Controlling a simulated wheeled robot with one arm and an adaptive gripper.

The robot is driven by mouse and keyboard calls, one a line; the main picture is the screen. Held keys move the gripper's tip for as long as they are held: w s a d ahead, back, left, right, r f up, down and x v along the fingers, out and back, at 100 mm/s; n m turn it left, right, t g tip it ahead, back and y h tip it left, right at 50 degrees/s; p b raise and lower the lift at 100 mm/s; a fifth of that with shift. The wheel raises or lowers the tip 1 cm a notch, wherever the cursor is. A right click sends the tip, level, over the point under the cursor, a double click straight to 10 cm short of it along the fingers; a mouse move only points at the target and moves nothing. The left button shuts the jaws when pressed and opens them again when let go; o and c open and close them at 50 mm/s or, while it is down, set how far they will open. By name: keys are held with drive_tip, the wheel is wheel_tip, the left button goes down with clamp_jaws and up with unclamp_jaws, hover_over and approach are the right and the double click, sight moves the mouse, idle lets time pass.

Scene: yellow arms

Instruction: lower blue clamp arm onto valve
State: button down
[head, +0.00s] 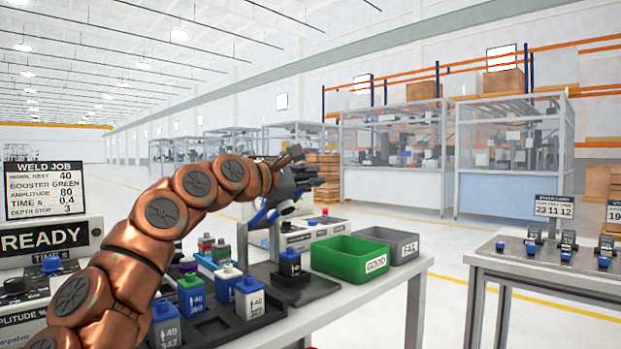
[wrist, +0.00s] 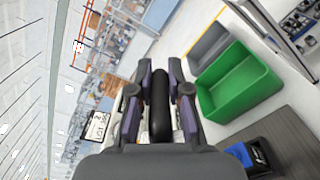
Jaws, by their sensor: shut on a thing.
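My gripper (head: 305,180) is raised above the bench beyond my copper-coloured arm in the head view. In the wrist view its fingers (wrist: 160,88) are shut on a black rounded handle, the clamp arm's grip (wrist: 160,115). Blue parts of the clamp arm (head: 260,217) show just below my gripper in the head view; the rest is hidden by my gripper and arm. A blue-topped valve (head: 290,263) stands upright on a dark fixture below and apart from the gripper. A blue-and-black block, seemingly this valve, shows at the lower right of the wrist view (wrist: 247,154).
A green GOOD bin (head: 349,264) and a grey FAIL bin (head: 392,244) stand right of the fixture. Several coloured-top valves sit in a rack (head: 215,325) on the left. A READY display (head: 45,238) stands at far left. A second table (head: 545,270) is at the right.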

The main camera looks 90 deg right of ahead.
drive_tip(key=c, duration=1.1)
unclamp_jaws()
drive_tip(key=shift+r, duration=0.1)
